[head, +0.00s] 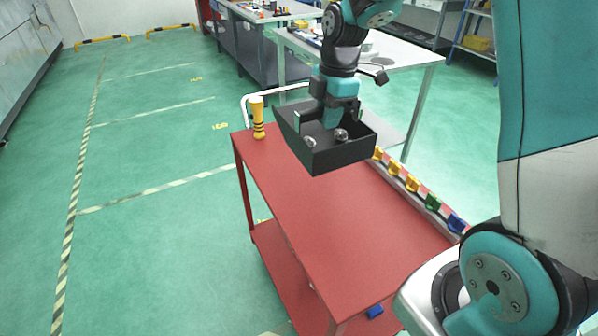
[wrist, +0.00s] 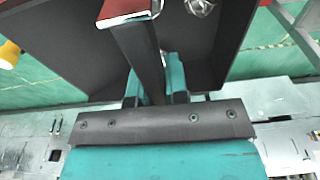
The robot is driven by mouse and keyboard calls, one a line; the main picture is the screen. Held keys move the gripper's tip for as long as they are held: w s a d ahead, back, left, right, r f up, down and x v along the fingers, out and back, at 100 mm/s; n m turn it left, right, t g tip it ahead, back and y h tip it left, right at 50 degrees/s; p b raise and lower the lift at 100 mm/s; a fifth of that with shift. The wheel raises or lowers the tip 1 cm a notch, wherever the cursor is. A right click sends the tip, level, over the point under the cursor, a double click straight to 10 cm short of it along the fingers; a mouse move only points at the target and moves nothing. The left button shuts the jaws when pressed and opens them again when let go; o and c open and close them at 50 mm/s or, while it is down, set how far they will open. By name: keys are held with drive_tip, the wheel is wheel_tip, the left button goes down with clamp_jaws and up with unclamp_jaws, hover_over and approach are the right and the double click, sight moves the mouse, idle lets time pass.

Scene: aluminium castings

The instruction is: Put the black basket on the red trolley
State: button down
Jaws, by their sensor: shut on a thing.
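The black basket (head: 345,155) hangs over the far end of the red trolley (head: 350,215), tilted in the head view. Shiny metal castings lie inside it. My gripper (head: 331,118) reaches down at the basket and is shut on a black bar of it. In the wrist view the teal fingers of my gripper (wrist: 158,88) sit on both sides of this bar of the basket (wrist: 142,55). I cannot tell whether the basket's underside touches the trolley top. The near part of the top is bare.
Yellow, green and blue bins (head: 412,183) line the right edge. A pale workbench (head: 400,52) stands behind. The green floor on the left is open.

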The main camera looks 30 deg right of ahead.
drive_tip(key=shift+w+f, duration=0.15)
drive_tip(key=shift+f, duration=0.1)
wheel_tip(320, 180, down, 19)
drive_tip(key=p, duration=0.2)
drive_tip(key=shift+f+p, duration=0.1)
drive_tip(key=shift+p, duration=0.2)
drive_tip(key=shift+f, duration=0.2)
drive_tip(key=c, duration=1.1)
unclamp_jaws()
drive_tip(key=shift+r, duration=0.1)
